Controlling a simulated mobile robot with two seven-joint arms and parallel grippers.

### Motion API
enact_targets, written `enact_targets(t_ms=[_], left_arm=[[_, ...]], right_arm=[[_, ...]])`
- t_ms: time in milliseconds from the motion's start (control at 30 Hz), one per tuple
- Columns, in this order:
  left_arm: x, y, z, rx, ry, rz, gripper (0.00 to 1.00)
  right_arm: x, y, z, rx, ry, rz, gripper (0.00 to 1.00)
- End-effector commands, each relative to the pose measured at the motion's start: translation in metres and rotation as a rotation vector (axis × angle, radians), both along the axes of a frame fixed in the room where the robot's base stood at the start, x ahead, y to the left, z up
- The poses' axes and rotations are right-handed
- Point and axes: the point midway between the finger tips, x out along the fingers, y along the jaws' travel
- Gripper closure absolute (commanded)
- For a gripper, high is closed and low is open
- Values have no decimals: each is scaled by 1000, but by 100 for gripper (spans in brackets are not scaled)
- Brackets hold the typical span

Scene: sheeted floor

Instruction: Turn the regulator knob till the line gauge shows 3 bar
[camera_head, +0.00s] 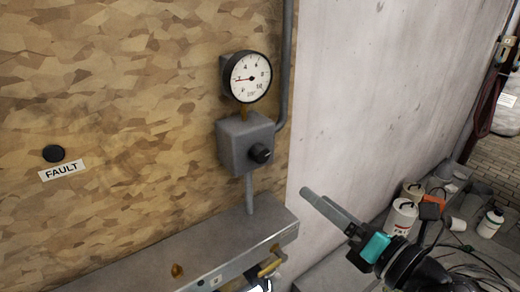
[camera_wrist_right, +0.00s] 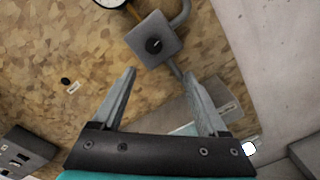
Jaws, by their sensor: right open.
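The regulator knob (camera_head: 261,153) is a black round knob on the front of a grey box (camera_head: 236,146) on the wooden panel. It also shows in the right wrist view (camera_wrist_right: 154,45), above and beyond my fingers. The round white line gauge (camera_head: 249,77) sits above the box. Its needle points left, around the 2 mark; the exact reading is too small to tell. The gauge is cut off at the top of the right wrist view (camera_wrist_right: 110,1). My right gripper (camera_head: 316,200) is open and empty, right of and below the knob, not touching it. My left gripper is not in view.
A grey ledge (camera_head: 190,255) runs below the box. A black button (camera_head: 54,153) with a FAULT label (camera_head: 62,170) is at left. A pipe (camera_head: 286,60) runs beside the gauge. White containers (camera_head: 401,216) and clutter stand at right. Open space lies before the panel.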

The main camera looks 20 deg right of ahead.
Motion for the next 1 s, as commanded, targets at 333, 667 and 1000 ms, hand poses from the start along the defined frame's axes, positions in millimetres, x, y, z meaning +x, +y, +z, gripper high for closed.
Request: enact_targets(t_ms=[333,667,1000], left_arm=[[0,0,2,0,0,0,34],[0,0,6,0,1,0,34],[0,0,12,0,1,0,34]], right_arm=[[7,11,10,-10,-24,20,24],[27,17,9,-12,-21,17,24],[47,24,10,-13,-21,17,24]])
